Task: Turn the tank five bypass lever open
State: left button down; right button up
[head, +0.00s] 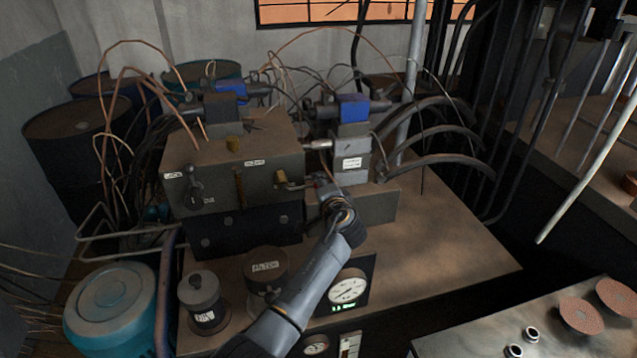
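A brown valve block (225,160) stands on the bench in the head view, with small white labels too small to read surely. A dark lever (194,194) hangs on its left front. A small brass lever or fitting (282,178) sticks out near its right front corner. I cannot tell which is the tank five bypass lever. My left arm reaches up from the bottom, and its gripper (327,188) is at the grey valve stack, right of the brass fitting. The wrist hides most of the fingers, so their opening and any contact are unclear. My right gripper is not in view.
The grey valve stack (351,155) with a blue top, hoses and copper wires crowd the back. A dark canister (204,300), a labelled filter pot (266,270) and a pressure gauge (346,288) sit in front. The bench top (450,240) is clear at right. A teal drum (112,305) stands left.

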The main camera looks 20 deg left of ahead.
pick_arm(q)
jog(key=shift+s+d+f, duration=0.1)
jog(key=shift+d+f, duration=0.05)
jog(key=shift+f, duration=0.3)
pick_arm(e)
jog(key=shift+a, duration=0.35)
pick_arm(q)
jog(key=c, duration=1)
grip_release()
jog(key=shift+s+r, duration=0.1)
jog(key=shift+c, duration=0.2)
jog(key=shift+d+r, duration=0.15)
jog(key=shift+r, duration=0.05)
jog(key=v, duration=0.7)
jog(key=shift+s+d, duration=0.2)
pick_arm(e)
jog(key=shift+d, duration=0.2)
